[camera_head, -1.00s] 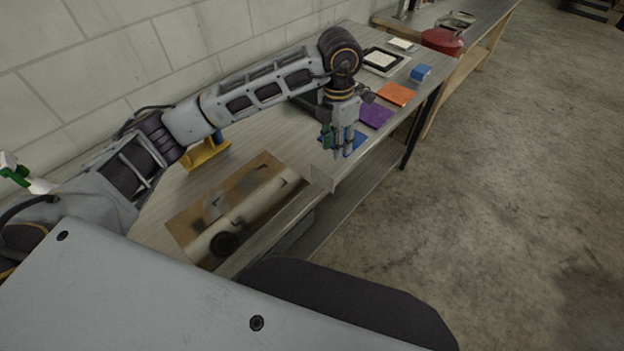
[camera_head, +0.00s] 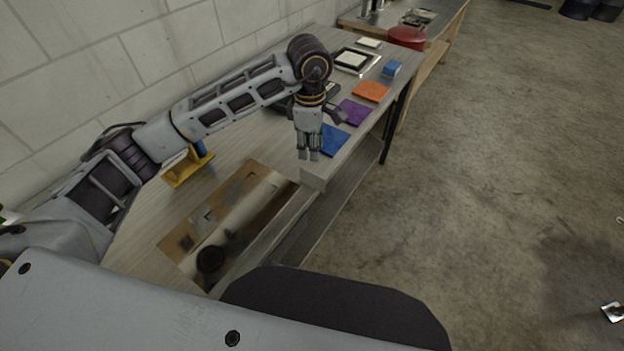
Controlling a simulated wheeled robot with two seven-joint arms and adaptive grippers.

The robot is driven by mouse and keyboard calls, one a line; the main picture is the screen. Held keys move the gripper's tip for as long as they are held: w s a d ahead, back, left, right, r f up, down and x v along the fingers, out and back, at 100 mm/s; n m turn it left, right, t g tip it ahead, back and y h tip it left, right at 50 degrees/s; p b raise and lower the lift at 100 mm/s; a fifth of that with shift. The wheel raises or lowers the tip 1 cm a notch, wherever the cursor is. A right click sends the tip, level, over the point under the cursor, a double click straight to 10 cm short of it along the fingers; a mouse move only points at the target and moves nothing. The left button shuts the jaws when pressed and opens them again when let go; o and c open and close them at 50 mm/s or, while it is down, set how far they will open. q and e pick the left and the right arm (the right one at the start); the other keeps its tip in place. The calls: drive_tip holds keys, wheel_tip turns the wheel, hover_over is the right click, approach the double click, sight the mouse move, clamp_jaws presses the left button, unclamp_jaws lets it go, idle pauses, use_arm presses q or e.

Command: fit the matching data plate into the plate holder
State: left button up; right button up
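Three flat square plates lie in a row along the front edge of the workbench: a blue one (camera_head: 335,140), a purple one (camera_head: 353,112) and an orange one (camera_head: 371,91). A black-framed panel with a pale centre (camera_head: 352,59) lies farther along the bench; it may be the plate holder, but I cannot tell. My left gripper (camera_head: 308,156) points down just left of the blue plate. Its fingers are close together with nothing visible between them; whether they are shut is unclear. My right gripper is not in view.
A blue block (camera_head: 392,68) stands beyond the orange plate. A yellow stand (camera_head: 188,166) is under my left arm. A brown, stained board (camera_head: 255,175) lies on the near bench (camera_head: 225,150). A red round container (camera_head: 407,37) is at the back. The floor at right is mostly clear.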

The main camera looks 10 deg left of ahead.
sight(312, 173)
use_arm(q)
drive_tip(key=shift+m, duration=2.3)
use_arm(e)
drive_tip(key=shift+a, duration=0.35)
use_arm(q)
drive_tip(key=shift+a, duration=0.1)
drive_tip(key=shift+f, duration=0.1)
drive_tip(key=shift+f+p, duration=0.65)
drive_tip(key=shift+f, duration=3.6)
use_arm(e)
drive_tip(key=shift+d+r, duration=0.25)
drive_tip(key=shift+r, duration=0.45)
use_arm(q)
drive_tip(key=shift+f, duration=0.1)
drive_tip(key=shift+d+f+p, duration=0.3)
drive_tip(key=shift+f+p, duration=0.25)
drive_tip(key=shift+f, duration=0.3)
drive_tip(key=shift+w+f+p, duration=0.1)
drive_tip(key=shift+f+p, duration=0.25)
drive_tip(key=shift+f, duration=1.25)
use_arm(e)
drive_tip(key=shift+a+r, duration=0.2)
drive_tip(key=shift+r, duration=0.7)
